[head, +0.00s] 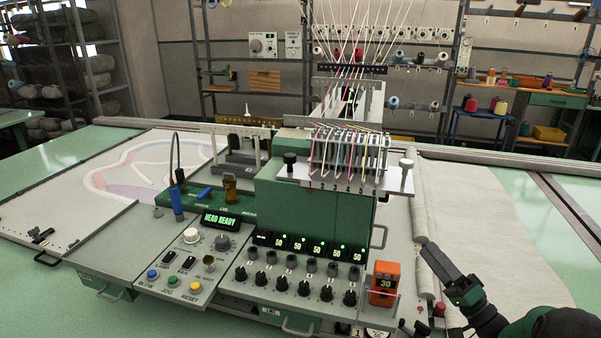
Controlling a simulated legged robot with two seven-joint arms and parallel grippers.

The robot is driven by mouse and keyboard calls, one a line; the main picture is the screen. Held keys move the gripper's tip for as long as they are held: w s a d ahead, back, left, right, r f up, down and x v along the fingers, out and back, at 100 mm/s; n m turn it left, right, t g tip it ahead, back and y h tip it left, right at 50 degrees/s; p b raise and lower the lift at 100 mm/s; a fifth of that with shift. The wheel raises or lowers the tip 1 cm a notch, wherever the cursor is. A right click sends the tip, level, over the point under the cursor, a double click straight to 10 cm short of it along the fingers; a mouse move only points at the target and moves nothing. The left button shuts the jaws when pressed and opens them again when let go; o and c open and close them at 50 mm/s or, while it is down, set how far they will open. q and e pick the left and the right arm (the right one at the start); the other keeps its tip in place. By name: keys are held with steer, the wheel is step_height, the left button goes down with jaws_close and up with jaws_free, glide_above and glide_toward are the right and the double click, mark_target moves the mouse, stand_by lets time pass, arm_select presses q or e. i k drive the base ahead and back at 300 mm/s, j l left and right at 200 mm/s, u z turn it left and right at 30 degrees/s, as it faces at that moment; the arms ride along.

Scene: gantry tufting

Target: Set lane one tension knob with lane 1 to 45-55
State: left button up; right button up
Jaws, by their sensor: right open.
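A green console has a row of small displays, several reading 50; the leftmost display (263,239) is too small to read. Below are two rows of knobs; the leftmost black knob is the lower-left one (240,273). I cannot tell which knob belongs to lane one. Above, a thread guide rack (345,152) is numbered from 1 at its left. An orange gauge (384,291) reading 30 stands at the console's right end. My right gripper (424,243) is open, above the cream fabric right of the console, apart from the knobs. My left gripper is not in view.
A control panel (171,284) with a HEAD READY display and colored buttons stands left of the knobs. A fabric roll (424,200) lies right of the console. A red knob (439,309) sits near my right arm. Threads run up behind the rack.

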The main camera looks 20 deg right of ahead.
mark_target(242, 275)
steer(key=k+j, duration=0.35)
steer(key=j, duration=0.15)
steer(key=k+j, duration=0.4)
steer(key=j, duration=0.1)
